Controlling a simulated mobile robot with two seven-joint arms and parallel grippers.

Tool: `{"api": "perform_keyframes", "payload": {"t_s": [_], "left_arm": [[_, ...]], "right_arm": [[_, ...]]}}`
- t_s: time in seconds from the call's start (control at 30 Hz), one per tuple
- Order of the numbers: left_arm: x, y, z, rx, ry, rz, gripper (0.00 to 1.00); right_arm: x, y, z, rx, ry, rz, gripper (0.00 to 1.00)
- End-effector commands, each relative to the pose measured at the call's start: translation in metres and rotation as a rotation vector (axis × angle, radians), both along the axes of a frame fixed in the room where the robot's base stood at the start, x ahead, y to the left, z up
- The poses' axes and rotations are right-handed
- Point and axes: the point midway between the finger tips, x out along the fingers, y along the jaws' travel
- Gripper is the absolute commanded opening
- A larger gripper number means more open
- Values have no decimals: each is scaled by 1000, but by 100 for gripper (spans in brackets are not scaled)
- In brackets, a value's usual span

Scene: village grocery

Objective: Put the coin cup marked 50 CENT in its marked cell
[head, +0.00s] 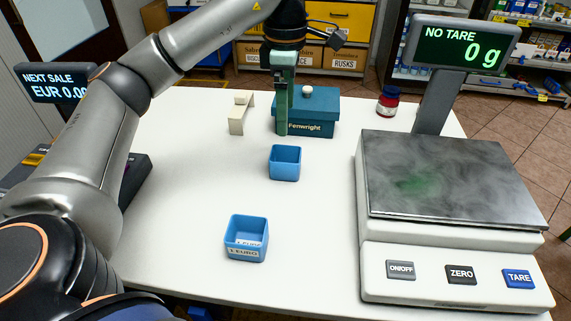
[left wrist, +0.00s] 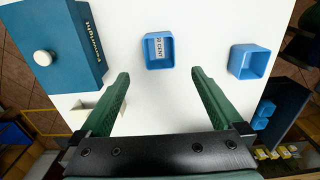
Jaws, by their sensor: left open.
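A blue coin cup (head: 285,165) stands upright on the white counter; it also shows in the left wrist view (left wrist: 159,62), where its label reads as a number and CENT, the first digit unclear. A second blue cup (head: 246,225), marked 1 EURO, stands nearer and to the left; it is at the right in the left wrist view (left wrist: 248,62). My left gripper (head: 283,132) points down beyond the CENT cup. In the left wrist view its fingers (left wrist: 160,76) are wide apart and empty, with the cup beyond their tips. My right gripper is not in view. No marked cell is readable.
A teal Fenwright box (head: 318,112) and a cream stand (head: 241,113) are close to my left gripper. A scale (head: 450,180) fills the right side.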

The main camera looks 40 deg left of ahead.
Motion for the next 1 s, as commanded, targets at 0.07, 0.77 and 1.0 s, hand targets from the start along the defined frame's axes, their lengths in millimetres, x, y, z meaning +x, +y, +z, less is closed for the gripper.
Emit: {"api": "perform_keyframes", "payload": {"t_s": [0.07,0.77,1.0], "left_arm": [[-1,0,-17,-1,5,2,100],[0,1,-106,1,4,-2,100],[1,2,-121,2,0,-1,100]], "right_arm": [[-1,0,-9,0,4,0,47],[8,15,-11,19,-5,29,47],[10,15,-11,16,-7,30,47]]}}
